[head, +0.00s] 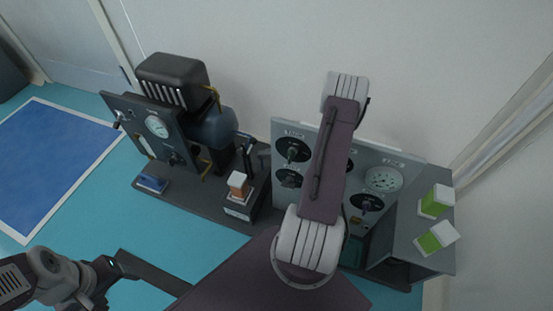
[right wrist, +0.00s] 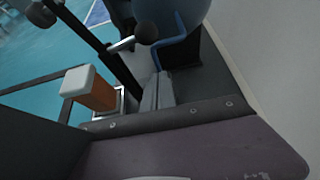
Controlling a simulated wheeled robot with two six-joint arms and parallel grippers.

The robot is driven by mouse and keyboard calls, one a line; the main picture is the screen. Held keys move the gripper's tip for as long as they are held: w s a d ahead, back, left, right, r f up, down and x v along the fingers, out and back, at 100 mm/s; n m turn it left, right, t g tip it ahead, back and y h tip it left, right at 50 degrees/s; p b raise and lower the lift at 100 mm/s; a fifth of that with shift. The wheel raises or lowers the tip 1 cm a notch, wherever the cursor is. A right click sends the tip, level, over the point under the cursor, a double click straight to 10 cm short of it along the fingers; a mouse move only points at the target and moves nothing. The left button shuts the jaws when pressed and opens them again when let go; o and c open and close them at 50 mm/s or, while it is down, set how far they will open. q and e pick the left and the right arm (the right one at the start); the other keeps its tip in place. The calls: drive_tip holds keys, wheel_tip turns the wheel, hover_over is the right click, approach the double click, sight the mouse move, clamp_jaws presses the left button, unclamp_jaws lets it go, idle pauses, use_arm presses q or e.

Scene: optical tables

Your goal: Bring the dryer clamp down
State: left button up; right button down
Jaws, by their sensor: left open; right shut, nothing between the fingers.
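The dryer clamp (head: 246,150) is a dark lever standing raised behind an orange block with a white top (head: 238,186) on the dryer's dark box (head: 242,208). In the right wrist view the clamp is a black bar (right wrist: 84,30) with a round-ended handle (right wrist: 146,32), and the orange block (right wrist: 90,90) stands below it. My right gripper (right wrist: 158,80) is shut and empty, its grey fingertips just beside and below the handle, apparently not touching it. The head view does not show that gripper clearly. My left gripper (head: 108,270) is open at the lower left, far from the clamp.
A blue tank (head: 213,130) and a gauge panel (head: 155,130) stand left of the clamp. A grey panel with dials (head: 385,182) stands to its right, partly hidden by my right arm. Green-and-white blocks (head: 437,201) sit on the right cabinet. The floor at left is clear.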

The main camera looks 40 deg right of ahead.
sight(253, 142)
use_arm(q)
wheel_tip(253, 142, down, 2)
drive_tip(key=shift+f+b, duration=0.1)
drive_tip(key=shift+b, duration=0.45)
use_arm(e)
drive_tip(key=r, duration=0.2)
drive_tip(key=w+r, duration=0.1)
drive_tip(key=shift+a+r, duration=0.25)
drive_tip(key=shift+r, duration=0.1)
use_arm(q)
drive_tip(key=shift+r, duration=0.2)
use_arm(e)
drive_tip(key=shift+r, duration=0.15)
